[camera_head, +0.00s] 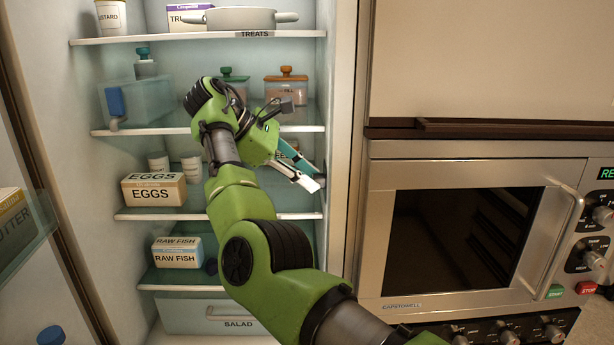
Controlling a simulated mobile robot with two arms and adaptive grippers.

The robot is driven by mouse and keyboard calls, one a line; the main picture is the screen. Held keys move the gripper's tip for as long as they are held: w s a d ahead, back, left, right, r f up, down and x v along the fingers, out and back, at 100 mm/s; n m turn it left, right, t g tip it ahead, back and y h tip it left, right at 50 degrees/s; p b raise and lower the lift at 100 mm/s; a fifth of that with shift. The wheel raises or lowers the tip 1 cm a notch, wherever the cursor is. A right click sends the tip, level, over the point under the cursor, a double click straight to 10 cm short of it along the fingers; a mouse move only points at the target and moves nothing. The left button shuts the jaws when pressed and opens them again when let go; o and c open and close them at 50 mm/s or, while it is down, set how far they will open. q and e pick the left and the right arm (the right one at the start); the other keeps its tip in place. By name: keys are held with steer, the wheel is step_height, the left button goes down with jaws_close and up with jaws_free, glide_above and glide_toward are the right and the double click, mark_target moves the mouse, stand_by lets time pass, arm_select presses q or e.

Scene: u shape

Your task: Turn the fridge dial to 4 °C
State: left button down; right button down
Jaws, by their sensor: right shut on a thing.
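The open fridge (135,215) stands at the left of the head view with its shelves showing. My right arm reaches into it from the lower right. My right gripper (312,183) is at the fridge's right inner wall, at middle-shelf height. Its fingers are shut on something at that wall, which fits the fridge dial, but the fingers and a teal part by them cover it. The dial's marks and its setting cannot be read. My left gripper is not in view.
Shelves carry an egg box (153,190), raw fish boxes (177,252), a white pot (240,18), lidded jars (286,88) and a blue container (137,103). A salad drawer (225,315) is below. A microwave oven (465,225) stands close on the right.

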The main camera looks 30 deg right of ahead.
steer(key=shift+f, duration=0.1)
stand_by(0.3)
steer(key=c, duration=1.8)
jaws_free()
steer(key=shift+o, duration=0.2)
